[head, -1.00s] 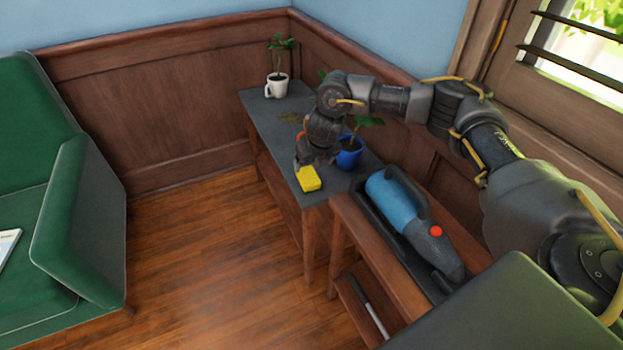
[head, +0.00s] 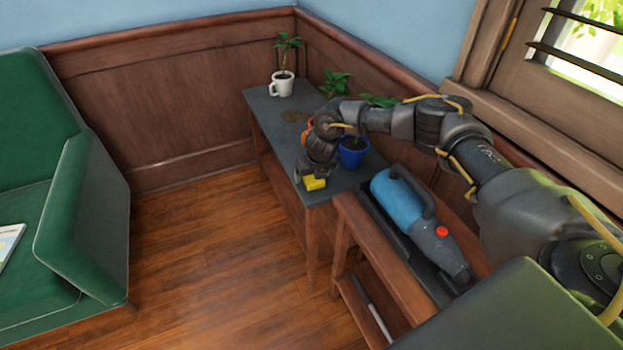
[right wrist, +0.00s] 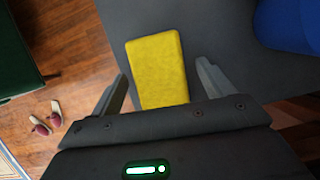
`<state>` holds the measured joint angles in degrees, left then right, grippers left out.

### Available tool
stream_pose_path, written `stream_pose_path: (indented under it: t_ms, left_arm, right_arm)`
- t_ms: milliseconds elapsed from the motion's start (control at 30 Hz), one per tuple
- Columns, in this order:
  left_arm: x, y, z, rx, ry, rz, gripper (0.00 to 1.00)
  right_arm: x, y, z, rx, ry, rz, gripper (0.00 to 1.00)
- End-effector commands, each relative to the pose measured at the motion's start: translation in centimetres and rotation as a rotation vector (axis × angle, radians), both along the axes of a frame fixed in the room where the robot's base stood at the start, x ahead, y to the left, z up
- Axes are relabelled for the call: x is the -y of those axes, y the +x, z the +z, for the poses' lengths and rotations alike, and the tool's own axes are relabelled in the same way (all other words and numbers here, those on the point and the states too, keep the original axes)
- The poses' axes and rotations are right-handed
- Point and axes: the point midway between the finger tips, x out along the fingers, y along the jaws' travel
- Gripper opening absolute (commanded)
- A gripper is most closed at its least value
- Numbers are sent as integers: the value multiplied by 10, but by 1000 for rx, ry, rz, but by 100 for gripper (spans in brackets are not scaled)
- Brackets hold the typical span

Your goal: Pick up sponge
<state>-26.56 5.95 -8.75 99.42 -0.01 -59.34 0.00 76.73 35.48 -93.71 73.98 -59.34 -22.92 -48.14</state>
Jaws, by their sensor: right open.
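The yellow sponge (head: 315,184) lies near the front edge of the dark tabletop (head: 268,107). In the right wrist view the sponge (right wrist: 158,68) lies between the two open fingers, with a gap on each side. My right gripper (head: 307,182) is open, low over the table at the sponge, and covers part of it in the head view. Whether the fingers reach down to the sponge's height, I cannot tell. My left gripper is not in view.
A blue pot (head: 352,156) with a plant stands close behind the right gripper. A white mug (head: 282,86) with a plant stands at the table's far end. A blue handheld vacuum (head: 402,203) lies on the nearer wooden stand. A green armchair (head: 88,215) is at left.

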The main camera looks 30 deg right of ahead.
Motion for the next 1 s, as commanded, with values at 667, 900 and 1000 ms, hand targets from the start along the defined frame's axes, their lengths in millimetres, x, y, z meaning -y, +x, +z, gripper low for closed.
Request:
stream_pose_path:
  t_ms: [667, 900, 1000]
  left_arm:
    - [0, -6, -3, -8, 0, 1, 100]
    - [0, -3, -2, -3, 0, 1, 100]
    - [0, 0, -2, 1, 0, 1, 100]
  right_arm:
    - [0, 0, 1, 1, 0, 0, 32]
    - [0, 1, 13, 3, 0, 1, 32]
    - [0, 1, 27, 4, 0, 0, 32]
